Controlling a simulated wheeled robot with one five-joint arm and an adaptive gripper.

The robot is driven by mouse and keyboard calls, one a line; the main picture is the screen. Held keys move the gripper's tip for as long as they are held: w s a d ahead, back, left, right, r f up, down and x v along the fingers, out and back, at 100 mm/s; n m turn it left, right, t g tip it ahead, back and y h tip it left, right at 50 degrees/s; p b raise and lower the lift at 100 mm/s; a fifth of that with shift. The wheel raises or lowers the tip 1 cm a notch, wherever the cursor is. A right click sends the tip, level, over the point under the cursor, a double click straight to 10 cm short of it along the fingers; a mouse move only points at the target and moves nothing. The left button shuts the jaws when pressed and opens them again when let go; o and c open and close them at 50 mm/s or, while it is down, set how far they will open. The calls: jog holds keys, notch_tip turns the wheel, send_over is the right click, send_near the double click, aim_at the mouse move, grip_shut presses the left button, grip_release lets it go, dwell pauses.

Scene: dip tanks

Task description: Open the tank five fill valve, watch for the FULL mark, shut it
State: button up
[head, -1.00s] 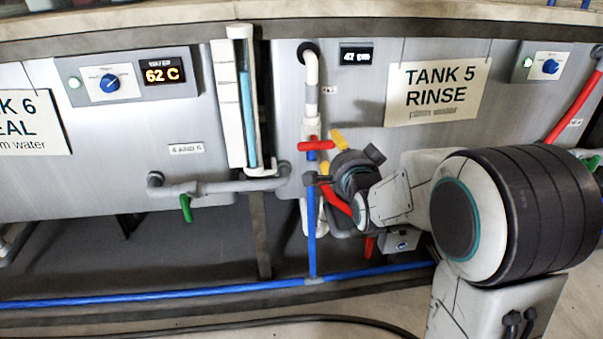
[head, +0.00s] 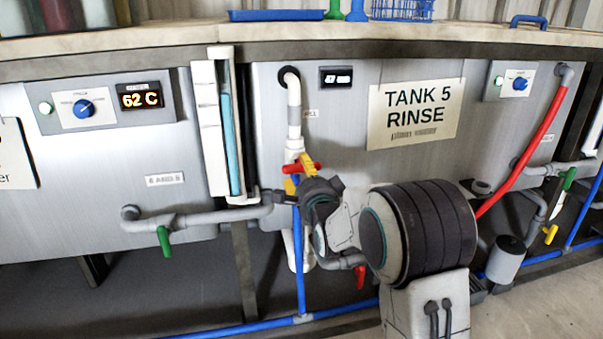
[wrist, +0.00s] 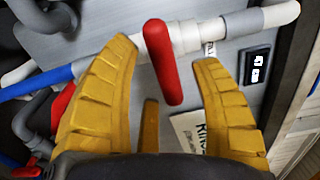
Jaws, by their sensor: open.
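The tank five fill valve has a red lever handle (head: 303,168) that lies across the white vertical pipe (head: 294,110). It also shows in the wrist view (wrist: 162,62), crosswise to the pipe. My gripper (head: 296,177) is open at the valve. In the wrist view its yellow fingers (wrist: 165,55) stand on either side of the red handle, with gaps on both sides. The TANK 5 RINSE sign (head: 413,112) is on the tank front. A sight tube (head: 227,140) with blue liquid stands left of tank five. I cannot read a FULL mark on it.
A green-handled valve (head: 164,240) hangs from the grey pipe at left. Another red handle (head: 360,277) is low, close behind my arm. A blue pipe (head: 299,255) rises below the fill valve. A red hose (head: 525,160) runs down at right.

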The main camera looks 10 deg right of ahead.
jog(key=shift+w, duration=1.1)
jog(key=shift+c, duration=0.2)
grip_shut()
